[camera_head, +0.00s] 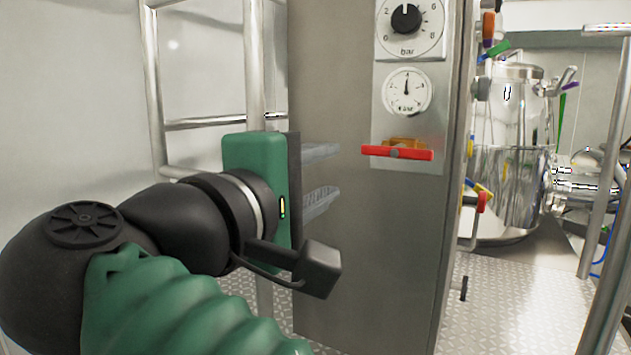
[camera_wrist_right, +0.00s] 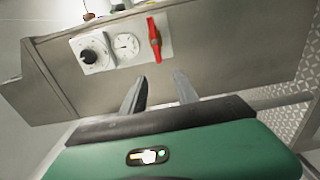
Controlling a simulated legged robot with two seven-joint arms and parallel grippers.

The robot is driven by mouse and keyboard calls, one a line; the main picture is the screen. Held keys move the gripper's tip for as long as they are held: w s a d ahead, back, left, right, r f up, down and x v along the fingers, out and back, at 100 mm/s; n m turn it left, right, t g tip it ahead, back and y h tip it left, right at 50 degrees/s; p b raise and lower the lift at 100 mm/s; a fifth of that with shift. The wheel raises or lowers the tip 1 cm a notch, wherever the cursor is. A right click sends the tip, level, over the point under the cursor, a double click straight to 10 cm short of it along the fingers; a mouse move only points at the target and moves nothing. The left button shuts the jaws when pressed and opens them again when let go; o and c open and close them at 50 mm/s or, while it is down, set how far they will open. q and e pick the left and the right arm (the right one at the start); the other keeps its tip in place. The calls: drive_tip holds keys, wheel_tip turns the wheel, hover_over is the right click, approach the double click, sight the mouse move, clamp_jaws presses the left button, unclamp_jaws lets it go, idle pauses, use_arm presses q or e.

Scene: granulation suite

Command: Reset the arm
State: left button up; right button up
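My right gripper (camera_head: 328,177) has a green body and two grey fingers. The fingers are apart with nothing between them, and they point right towards the grey cabinet (camera_head: 350,260). In the wrist view the gripper (camera_wrist_right: 160,78) also shows open and empty, with a clear gap between its fingertips. The red handle (camera_head: 397,153) on the cabinet's panel lies right of and a little above the fingers. It also shows in the wrist view (camera_wrist_right: 154,39), beyond the fingertips and apart from them. My left gripper is in neither view.
Above the red handle are a pressure gauge (camera_head: 407,91) and a black knob (camera_head: 406,19). Steel railings (camera_head: 205,124) stand behind my arm at the left. A shiny steel vessel (camera_head: 508,150) stands at the right over a tread-plate floor (camera_head: 520,310).

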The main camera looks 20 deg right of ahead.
drive_tip(key=shift+s, duration=0.1)
idle(0.3)
drive_tip(key=w+f+n+g+y, duration=0.25)
drive_tip(key=w+f, duration=0.25)
drive_tip(key=f, duration=1.1)
drive_tip(key=w+f+n+g+y, duration=0.1)
drive_tip(key=w+f+y, duration=0.3)
drive_tip(key=f, duration=1.1)
drive_tip(key=s+d+f+m+g+y, duration=0.1)
drive_tip(key=s+f+m, duration=0.3)
drive_tip(key=f, duration=0.7)
drive_tip(key=s+d+f+m+g+y+b, duration=0.1)
drive_tip(key=s+d+f+m+g+y, duration=0.1)
drive_tip(key=s+f, duration=0.5)
drive_tip(key=s+d+f+m+g+y, duration=0.1)
drive_tip(key=s+f+m+y, duration=0.3)
drive_tip(key=f, duration=1.1)
drive_tip(key=shift+s+d+m+g+b, duration=0.15)
drive_tip(key=shift+s+m+g+b, duration=0.25)
drive_tip(key=shift+s+m+g, duration=0.5)
